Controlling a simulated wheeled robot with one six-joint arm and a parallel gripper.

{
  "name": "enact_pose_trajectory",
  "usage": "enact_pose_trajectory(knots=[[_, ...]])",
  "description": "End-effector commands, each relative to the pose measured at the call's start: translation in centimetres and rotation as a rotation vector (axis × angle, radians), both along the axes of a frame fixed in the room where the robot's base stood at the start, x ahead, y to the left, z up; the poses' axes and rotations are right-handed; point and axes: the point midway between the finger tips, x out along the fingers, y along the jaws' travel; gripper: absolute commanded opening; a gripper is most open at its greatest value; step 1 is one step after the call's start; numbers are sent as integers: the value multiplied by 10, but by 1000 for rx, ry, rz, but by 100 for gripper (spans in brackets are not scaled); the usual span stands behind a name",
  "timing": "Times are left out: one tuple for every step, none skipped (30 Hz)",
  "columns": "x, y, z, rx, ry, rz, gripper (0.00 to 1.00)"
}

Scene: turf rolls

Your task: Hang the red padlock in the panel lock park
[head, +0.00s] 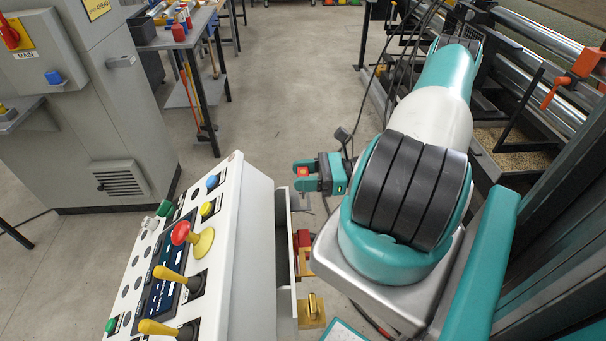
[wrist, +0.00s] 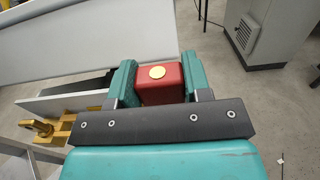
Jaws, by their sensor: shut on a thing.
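The red padlock (wrist: 162,84) is between the two teal fingers of my gripper (wrist: 158,86) in the wrist view. A round brass-coloured disc shows on its face. In the head view the padlock (head: 303,171) is a small red patch at the tips of my gripper (head: 304,177), which is beside the right side of the white control panel. A brass fitting with an upright peg (head: 312,308) sits low beside the panel, apart from the padlock; a brass fitting (wrist: 42,127) also shows at left in the wrist view. I cannot tell for sure which fitting is the lock park.
The white control panel (head: 238,225) carries levers and a red knob. Red and yellow parts (head: 303,241) sit by its right side. A grey cabinet (head: 105,120) stands at left, a tool bench (head: 170,38) behind, and roller machinery (head: 535,60) at right. The floor between is clear.

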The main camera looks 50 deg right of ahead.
Motion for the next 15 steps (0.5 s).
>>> enact_pose_trajectory(knots=[[0, 0, -2, 0, 0, 0, 18], [0, 0, -3, 0, 0, 0, 18], [0, 0, -4, 0, 0, 0, 18], [0, 0, -5, 0, 0, 0, 18], [0, 0, -6, 0, 0, 0, 18], [0, 0, -7, 0, 0, 0, 18], [0, 0, -7, 0, 0, 0, 18], [0, 0, -8, 0, 0, 0, 18], [0, 0, -9, 0, 0, 0, 18], [0, 0, -10, 0, 0, 0, 18], [0, 0, -11, 0, 0, 0, 18], [0, 0, -12, 1, -1, 0, 18], [0, 0, -12, 1, -1, 0, 18], [0, 0, -13, 1, -1, 0, 18], [0, 0, -14, 1, -1, 0, 18]])
